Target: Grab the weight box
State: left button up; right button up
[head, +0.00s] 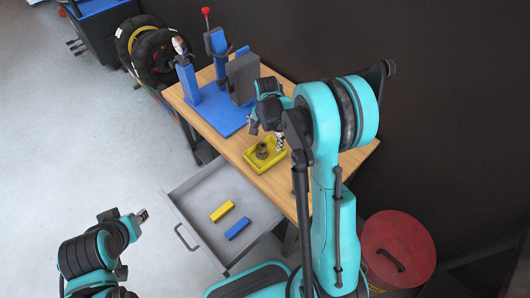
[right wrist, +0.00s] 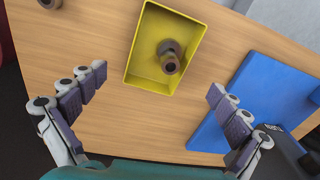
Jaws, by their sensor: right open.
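A yellow open-topped box (head: 265,167) stands on the wooden workbench with a dark brownish weight (head: 262,152) in it. The box also shows in the right wrist view (right wrist: 150,30), with the weight (right wrist: 170,58) standing inside. My right gripper (head: 279,140) is above the box's far right side in the head view. In the right wrist view the right gripper (right wrist: 157,82) is open and empty, its fingers spread wide either side of the box's near end and not visibly touching it. My left gripper (head: 139,216) is over the floor, left of the drawer; its jaws are too small to read.
The open grey drawer (head: 186,197) holds a yellow block (head: 222,211) and a blue block (head: 238,228). A blue stand (head: 219,109) occupies the bench's far end. A red round container (head: 398,245) stands at right. Wheels (head: 154,55) stand at the back. The floor at left is clear.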

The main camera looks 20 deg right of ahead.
aim_at(265, 155)
jog(key=shift+m+g, duration=0.4)
jog(key=shift+m, duration=0.4)
jog(key=f, duration=0.4)
jog(key=w+d+f, duration=0.1)
jog(key=f, duration=0.1)
jog(key=shift+d+f+b, duration=0.1)
jog(key=shift+f+b, duration=0.3)
jog(key=f, duration=0.1)
jog(key=f+b, duration=0.1)
jog(key=f, duration=0.1)
jog(key=f+b, duration=0.1)
jog(key=f, duration=0.1)
jog(key=shift+a, duration=0.4)
jog(key=shift+r, duration=0.15)
jog(key=c, duration=1)
